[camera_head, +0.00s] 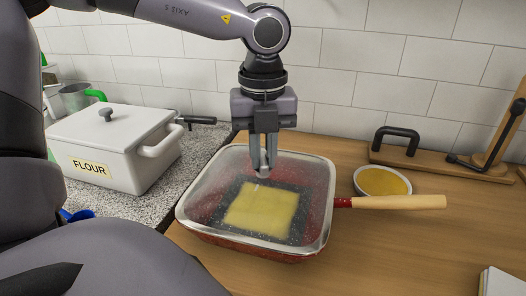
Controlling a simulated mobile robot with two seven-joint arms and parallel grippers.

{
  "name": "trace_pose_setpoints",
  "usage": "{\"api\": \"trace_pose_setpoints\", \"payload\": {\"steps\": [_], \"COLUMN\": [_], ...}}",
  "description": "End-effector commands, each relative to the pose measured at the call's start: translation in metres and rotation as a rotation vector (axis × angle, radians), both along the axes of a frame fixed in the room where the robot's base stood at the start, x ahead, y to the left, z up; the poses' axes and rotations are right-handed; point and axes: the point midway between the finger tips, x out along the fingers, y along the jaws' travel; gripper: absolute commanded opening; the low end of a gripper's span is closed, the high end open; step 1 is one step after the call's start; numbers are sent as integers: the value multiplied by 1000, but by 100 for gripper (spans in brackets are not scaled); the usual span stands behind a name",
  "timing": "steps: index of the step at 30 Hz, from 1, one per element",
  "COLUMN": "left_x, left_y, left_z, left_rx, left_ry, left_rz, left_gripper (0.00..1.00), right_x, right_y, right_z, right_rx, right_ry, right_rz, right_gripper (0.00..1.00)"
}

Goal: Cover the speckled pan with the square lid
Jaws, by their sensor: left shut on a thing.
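The speckled pan (265,251) is square and red, with a wooden handle (400,202) pointing right, and stands on the wooden counter. The square lid (316,190) is clear glass with a pale rim. It lies level over the pan's opening, its edges roughly lined up with the pan's rim. I cannot tell whether it rests fully on the rim. A yellow square (262,210) on a dark patch shows through the glass. My left gripper (264,165) points down and is shut on the lid's small knob, which its fingers partly hide. My right gripper is not in view.
A white flour box (116,150) stands on the speckled stone top at left. A small bowl (382,181) with yellow contents sits behind the pan handle. A wooden board with a black handle (395,139) lies at the back right. The front right counter is mostly clear.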

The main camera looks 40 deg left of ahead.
Motion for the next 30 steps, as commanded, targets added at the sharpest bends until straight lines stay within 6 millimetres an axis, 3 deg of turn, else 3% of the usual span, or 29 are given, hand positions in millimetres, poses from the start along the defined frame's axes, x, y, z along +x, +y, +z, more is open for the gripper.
{"api": "trace_pose_setpoints", "payload": {"steps": [6, 7, 9, 20, 30], "left_x": [1, 1, 1, 0, 1], "left_y": [0, 0, 0, 0, 0], "left_z": [2, 2, 1, 0, 54], "left_rx": [0, 0, 0, 1, 1], "left_ry": [-4, -4, -4, 1, -6], "left_rz": [0, 0, 0, 0, 0], "left_gripper": [0, 22, 45, 45, 45], "right_x": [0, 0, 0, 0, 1], "right_y": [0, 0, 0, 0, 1], "right_z": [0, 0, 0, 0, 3], "right_rx": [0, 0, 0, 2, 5], "right_ry": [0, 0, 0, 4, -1], "right_rz": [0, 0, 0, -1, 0], "right_gripper": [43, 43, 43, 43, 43]}}
